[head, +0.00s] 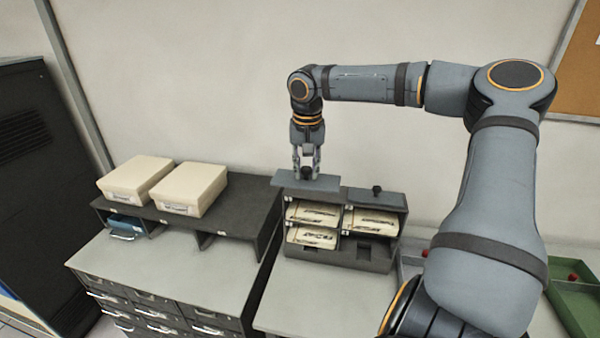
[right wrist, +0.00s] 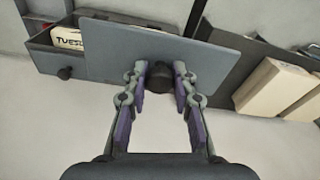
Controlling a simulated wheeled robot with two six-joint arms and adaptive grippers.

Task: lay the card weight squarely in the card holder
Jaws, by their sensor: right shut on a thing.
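The card weight (head: 325,183) is a flat grey plate with a dark round knob. My right gripper (head: 307,172) is shut on the knob, and the right wrist view shows the plate (right wrist: 140,50) beyond the fingers (right wrist: 160,88). The card holder (head: 340,255) is a dark grey box with compartments on the table. The plate is over its back left part and sticks out past its left edge, looking askew to it. I cannot tell whether plate and holder touch. A second knobbed plate (head: 390,199) lies on the holder's back right. My left gripper is not in view.
Cards (head: 312,237) lie in three holder compartments; the front right one is bare. Two cream boxes (head: 190,188) stand on a dark shelf (head: 250,213) to the left. A green tray (head: 580,300) with red knobs is at right. The table before the holder is clear.

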